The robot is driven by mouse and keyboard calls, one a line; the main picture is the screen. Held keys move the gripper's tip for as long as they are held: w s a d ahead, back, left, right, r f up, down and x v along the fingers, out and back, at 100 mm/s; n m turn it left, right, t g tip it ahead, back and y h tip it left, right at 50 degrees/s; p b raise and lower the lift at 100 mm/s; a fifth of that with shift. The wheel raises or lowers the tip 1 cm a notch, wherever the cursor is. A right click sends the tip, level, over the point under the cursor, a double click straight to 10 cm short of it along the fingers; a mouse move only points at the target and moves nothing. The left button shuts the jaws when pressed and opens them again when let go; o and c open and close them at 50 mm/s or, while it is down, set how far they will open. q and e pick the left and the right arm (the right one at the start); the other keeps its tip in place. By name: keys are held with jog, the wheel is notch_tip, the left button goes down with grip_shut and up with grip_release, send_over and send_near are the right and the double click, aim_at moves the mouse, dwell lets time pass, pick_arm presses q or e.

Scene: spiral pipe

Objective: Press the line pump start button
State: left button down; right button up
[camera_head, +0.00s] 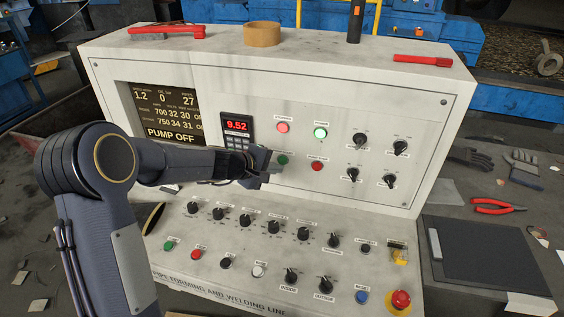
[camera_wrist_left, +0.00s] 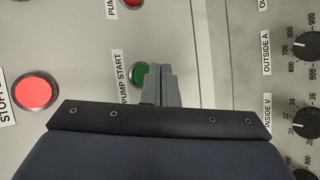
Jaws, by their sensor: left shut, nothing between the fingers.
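The green button (camera_head: 283,160) sits on the upright panel of the control console (camera_head: 225,60). In the left wrist view the green button (camera_wrist_left: 139,75) has the label "PUMP START" beside it and is partly covered by my fingers. My left gripper (camera_head: 268,171) is shut and empty, its tips right by the green button. In the left wrist view the left gripper (camera_wrist_left: 160,80) overlaps the button's edge; I cannot tell whether it touches. The display (camera_head: 168,112) reads "PUMP OFF". My right gripper is not in view.
A red button (camera_head: 317,166) sits just right of the green one. A lit red button (camera_head: 283,128) and a lit pale green button (camera_head: 320,133) are above. Black knobs (camera_head: 353,174) are further right. The sloped lower panel (camera_head: 240,240) carries several knobs and a red emergency stop (camera_head: 400,299).

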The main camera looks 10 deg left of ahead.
pick_arm(q)
jog(key=shift+w, duration=0.2)
jog(key=shift+w, duration=0.25)
jog(key=shift+w, duration=0.35)
dwell(0.7)
dwell(0.3)
jog(key=shift+s+b, duration=0.55)
jog(key=shift+s, duration=0.25)
